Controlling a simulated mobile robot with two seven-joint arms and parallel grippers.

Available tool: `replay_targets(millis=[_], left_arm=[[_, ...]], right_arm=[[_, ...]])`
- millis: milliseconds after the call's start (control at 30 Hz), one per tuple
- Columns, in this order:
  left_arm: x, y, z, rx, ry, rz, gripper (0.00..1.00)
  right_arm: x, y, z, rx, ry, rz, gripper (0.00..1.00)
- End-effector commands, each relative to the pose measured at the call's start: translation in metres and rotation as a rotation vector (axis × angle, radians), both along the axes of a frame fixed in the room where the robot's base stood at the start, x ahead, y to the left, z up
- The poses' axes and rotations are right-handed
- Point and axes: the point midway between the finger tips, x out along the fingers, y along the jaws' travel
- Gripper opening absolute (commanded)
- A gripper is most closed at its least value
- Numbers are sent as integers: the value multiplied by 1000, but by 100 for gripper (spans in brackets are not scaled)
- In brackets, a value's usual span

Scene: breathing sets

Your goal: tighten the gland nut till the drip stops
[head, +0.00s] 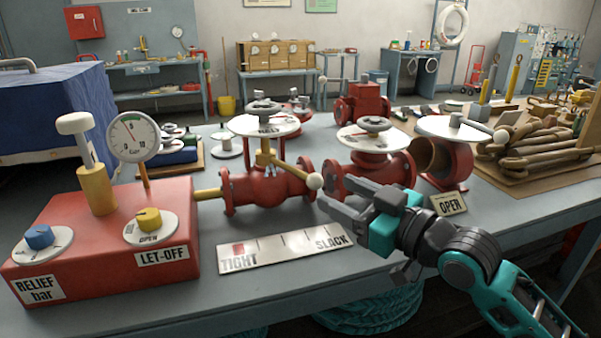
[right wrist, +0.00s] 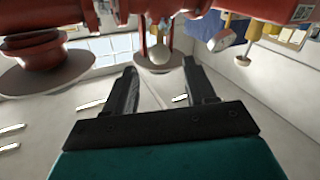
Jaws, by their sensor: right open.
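A red valve (head: 262,187) with a round white plate and grey handwheel (head: 263,108) stands on the bench. From its neck a brass lever (head: 280,165), seemingly on the gland nut, points right and ends in a white ball (head: 314,181). My right gripper (head: 333,194) is open, its fingertips just short of the ball on the right. In the right wrist view the ball (right wrist: 160,54) shows ahead between the open fingers (right wrist: 160,74), not gripped. A plate marked TIGHT and SLACK (head: 285,247) lies in front of the valve. I cannot make out any drip. My left gripper is out of view.
A red box (head: 105,235) with knobs and a gauge (head: 133,137) stands left, joined to the valve by a brass pipe. A second red valve (head: 370,166) stands close right, behind my gripper. An OPER sign (head: 449,203) is further right. The bench front is mostly clear.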

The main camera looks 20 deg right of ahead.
Motion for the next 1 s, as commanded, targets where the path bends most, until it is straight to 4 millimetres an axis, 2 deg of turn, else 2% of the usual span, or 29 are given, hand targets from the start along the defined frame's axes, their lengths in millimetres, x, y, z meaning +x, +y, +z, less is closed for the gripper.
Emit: replay_targets(millis=[300, 500, 700, 967, 1000], left_arm=[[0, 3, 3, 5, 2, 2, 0], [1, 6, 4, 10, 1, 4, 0], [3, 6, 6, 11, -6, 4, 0], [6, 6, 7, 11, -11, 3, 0], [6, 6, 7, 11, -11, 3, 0]], right_arm=[[52, 27, 1, 4, 0, -1, 55], [77, 40, 0, 1, 0, -1, 55], [87, 46, 0, 0, 1, 0, 55], [87, 46, 0, -1, 0, 0, 55], [87, 46, 0, -1, 0, 0, 52]])
